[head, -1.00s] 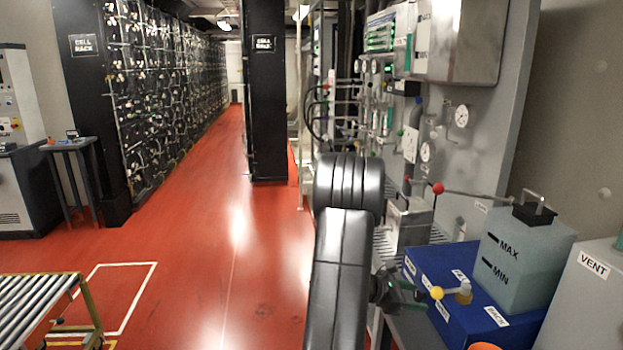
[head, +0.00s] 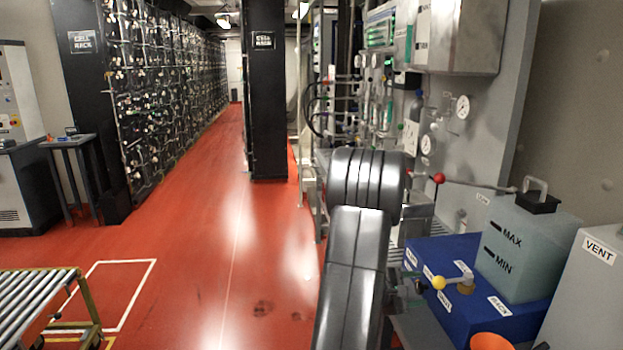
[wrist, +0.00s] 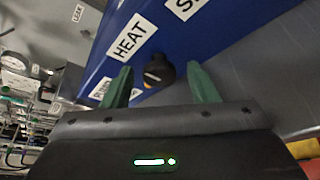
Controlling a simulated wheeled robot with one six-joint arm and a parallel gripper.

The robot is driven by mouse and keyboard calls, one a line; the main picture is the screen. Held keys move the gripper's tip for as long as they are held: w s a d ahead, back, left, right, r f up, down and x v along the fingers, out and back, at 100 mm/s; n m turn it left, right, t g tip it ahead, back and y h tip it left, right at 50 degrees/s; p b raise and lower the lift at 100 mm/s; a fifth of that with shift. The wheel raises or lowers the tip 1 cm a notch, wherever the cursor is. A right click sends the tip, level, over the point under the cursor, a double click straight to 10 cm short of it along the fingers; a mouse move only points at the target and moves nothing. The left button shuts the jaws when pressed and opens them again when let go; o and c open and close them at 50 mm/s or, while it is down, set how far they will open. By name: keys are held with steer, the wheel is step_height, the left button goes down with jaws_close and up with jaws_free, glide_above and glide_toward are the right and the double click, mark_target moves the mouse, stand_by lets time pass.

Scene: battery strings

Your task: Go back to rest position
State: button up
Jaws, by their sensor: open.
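My gripper (wrist: 160,88) shows in the wrist view with its two green fingers spread apart. Nothing is held between them. Beyond the fingers is the front face of a blue box (wrist: 190,40) with a HEAT label and a black knob (wrist: 158,72). The knob appears between the fingertips, but I cannot tell how far away it is. In the head view my arm reaches toward the bench at right, and the gripper is mostly hidden behind it, left of the blue box (head: 450,252).
On the blue box stand a MAX/MIN tank (head: 520,262) and a yellow-knobbed lever (head: 438,283). A VENT box (head: 590,290) and an orange funnel (head: 490,341) are at right. A red-knobbed lever (head: 438,178) is behind.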

steer(key=shift+m+t, duration=0.5)
steer(key=shift+m, duration=0.5)
steer(key=shift+s+a, duration=0.1)
steer(key=shift+a, duration=0.1)
steer(key=shift+v, duration=1)
